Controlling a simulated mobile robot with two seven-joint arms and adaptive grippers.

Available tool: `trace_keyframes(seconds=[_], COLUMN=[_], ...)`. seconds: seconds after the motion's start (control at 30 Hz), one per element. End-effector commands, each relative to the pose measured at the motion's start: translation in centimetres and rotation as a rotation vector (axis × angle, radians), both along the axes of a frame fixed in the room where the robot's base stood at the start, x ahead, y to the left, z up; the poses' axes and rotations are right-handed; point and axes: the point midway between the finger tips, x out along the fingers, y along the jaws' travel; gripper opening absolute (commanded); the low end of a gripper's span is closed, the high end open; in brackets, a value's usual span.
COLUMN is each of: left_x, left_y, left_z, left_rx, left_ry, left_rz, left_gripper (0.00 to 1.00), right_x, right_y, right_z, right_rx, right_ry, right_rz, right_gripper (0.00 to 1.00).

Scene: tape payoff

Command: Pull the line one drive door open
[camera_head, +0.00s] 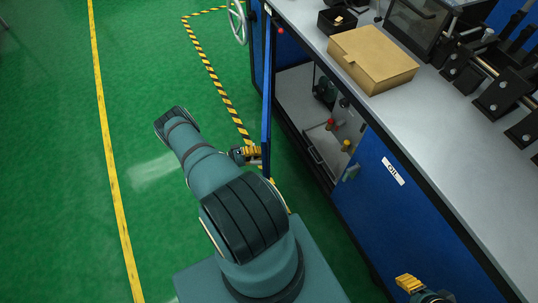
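The blue drive door (267,110) shows almost edge-on and stands swung out from the blue cabinet, with the compartment beside it open to view. I cannot read a line one label on it. My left gripper (254,153) has yellow fingers and is at the left face of the door, near its lower end in the picture. The arm and the viewing angle hide whether the fingers hold a handle or only touch the door. My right gripper (408,284) is at the bottom right, in front of the cabinet, away from the open door. Its finger gap is not clear.
Inside the compartment are a tray (316,156) and red-capped and yellow-capped parts. A shut blue door with an OIL label (392,171) is to the right. A cardboard box (372,58) lies on the grey top. The green floor at left is clear.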

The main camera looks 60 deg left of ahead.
Motion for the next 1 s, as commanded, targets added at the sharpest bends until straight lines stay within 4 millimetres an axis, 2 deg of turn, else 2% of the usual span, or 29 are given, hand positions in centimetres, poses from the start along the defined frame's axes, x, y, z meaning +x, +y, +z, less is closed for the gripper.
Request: trace_keyframes(seconds=[0.33,0.37,0.4,0.47,0.5,0.83,1.0], left_x=[-0.4,-0.4,-0.4,-0.4,-0.4,-0.6,-2.6], left_y=[0.0,0.0,0.0,0.0,0.0,0.1,0.6], left_z=[0.0,0.0,0.0,0.0,0.0,0.0,0.0], left_rx=[-0.003,-0.003,-0.003,-0.003,-0.003,-0.002,0.000], left_ry=[0.002,0.002,0.002,0.002,0.002,0.001,0.002], left_rz=[-0.002,-0.003,-0.003,-0.002,-0.002,-0.001,0.001], left_gripper=[0.00,0.09,0.23,0.44,0.46,0.46,0.46], right_x=[0.0,0.0,0.0,0.0,0.0,0.0,0.0], right_y=[0.0,0.0,0.0,0.0,0.0,0.0,0.0], right_z=[0.0,0.0,0.0,0.0,0.0,0.0,0.0], right_rx=[0.000,0.000,0.000,0.000,0.000,0.000,0.000], right_ry=[0.000,0.000,0.000,0.000,0.000,0.000,0.000], right_rz=[0.000,0.000,0.000,0.000,0.000,0.000,0.000], right_gripper=[0.47,0.47,0.47,0.47,0.47,0.47,0.47])
